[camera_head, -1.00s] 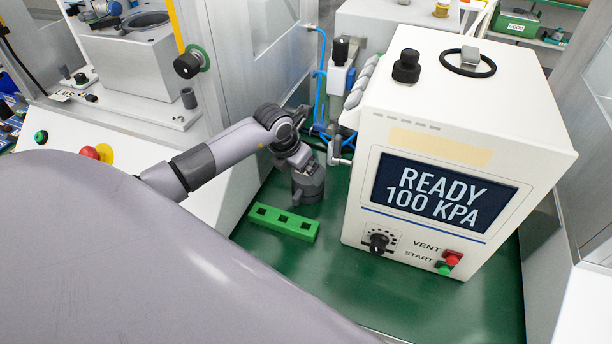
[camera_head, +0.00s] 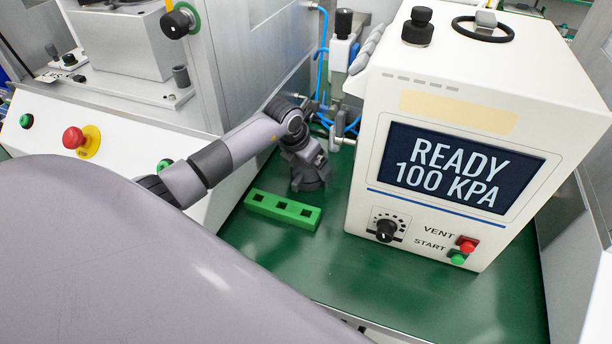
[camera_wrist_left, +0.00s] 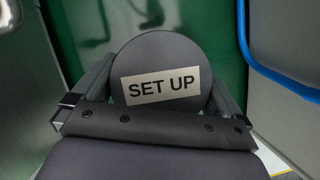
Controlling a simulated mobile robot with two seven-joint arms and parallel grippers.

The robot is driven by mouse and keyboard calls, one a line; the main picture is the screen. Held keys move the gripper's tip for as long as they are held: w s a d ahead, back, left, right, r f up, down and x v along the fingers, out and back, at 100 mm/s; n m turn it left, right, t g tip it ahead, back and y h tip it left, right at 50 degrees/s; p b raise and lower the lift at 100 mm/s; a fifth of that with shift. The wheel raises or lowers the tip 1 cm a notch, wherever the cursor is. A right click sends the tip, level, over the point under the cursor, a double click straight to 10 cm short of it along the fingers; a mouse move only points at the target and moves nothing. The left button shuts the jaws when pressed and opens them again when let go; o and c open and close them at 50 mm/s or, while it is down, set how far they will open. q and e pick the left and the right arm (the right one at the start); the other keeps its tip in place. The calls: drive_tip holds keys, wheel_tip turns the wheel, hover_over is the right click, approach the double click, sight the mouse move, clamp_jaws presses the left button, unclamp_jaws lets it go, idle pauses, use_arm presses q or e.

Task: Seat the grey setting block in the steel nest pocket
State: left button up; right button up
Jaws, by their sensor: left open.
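The grey setting block (camera_wrist_left: 165,58), a dark round piece with a "SET UP" label on its top, shows in the left wrist view. It lies between the fingers of my left gripper (camera_wrist_left: 152,103), which is open around or just above it; contact cannot be told. In the head view my left gripper (camera_head: 308,168) points down over the green bench behind a green strip, and hides most of the block. I cannot clearly make out the steel nest pocket; a grey metal housing (camera_head: 125,45) with a cut-off round top stands at upper left. My right gripper is not in view.
The green strip with square holes (camera_head: 283,210) lies on the green bench (camera_head: 350,275) in front of my left gripper. A white press controller (camera_head: 365,190) reading "READY 100 KPA" stands close on the right. A metal panel (camera_head: 265,65) and blue hoses are behind.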

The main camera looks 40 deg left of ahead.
use_arm(q)
drive_tip(key=c, duration=1)
drive_tip(key=shift+r+p, duration=2)
drive_tip(key=shift+r, duration=0.55)
drive_tip(key=shift+d, duration=0.1)
